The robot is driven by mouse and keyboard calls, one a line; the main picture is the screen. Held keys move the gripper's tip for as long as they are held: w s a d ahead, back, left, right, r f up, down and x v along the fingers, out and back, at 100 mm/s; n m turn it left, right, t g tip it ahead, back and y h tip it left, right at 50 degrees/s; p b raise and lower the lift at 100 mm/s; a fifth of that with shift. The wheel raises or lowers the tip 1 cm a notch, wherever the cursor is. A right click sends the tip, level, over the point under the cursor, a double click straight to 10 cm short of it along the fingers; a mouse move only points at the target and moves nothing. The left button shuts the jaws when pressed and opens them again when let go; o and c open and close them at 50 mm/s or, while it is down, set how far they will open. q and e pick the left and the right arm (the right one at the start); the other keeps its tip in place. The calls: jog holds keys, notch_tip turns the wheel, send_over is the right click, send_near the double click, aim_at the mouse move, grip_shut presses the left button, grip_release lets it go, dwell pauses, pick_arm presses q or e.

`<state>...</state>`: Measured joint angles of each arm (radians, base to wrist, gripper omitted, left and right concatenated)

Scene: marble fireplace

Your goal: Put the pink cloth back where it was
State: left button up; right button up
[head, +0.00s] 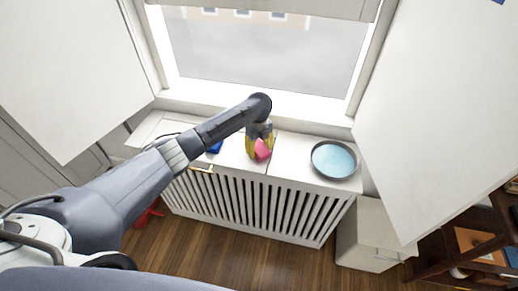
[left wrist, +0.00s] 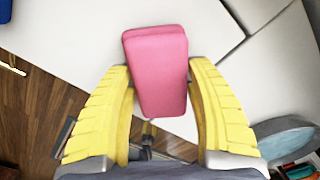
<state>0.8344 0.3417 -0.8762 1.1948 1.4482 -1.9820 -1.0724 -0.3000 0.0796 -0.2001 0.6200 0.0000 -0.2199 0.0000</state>
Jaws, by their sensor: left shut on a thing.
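The pink cloth (left wrist: 158,70) is a folded, block-like pink piece between the yellow fingers of my left gripper (left wrist: 160,90) in the left wrist view. The fingers press on its two sides. In the head view the cloth (head: 262,150) shows at the left gripper (head: 259,144), over the white radiator cover's top (head: 290,150). Whether the cloth touches that top cannot be told. My right gripper is in neither view.
A dark-rimmed round pan with a blue inside (head: 334,159) sits on the cover's right part. A blue item (head: 215,147) lies left of the gripper, partly hidden by my arm. The window (head: 265,50) is behind. Wooden shelves (head: 470,240) stand at lower right.

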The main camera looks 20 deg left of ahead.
aim_at(259, 147)
pick_arm(q)
jog(key=shift+f, duration=0.15)
jog(key=o, duration=1.1)
notch_tip(259, 147, up, 12)
jog(key=shift+r, duration=0.2)
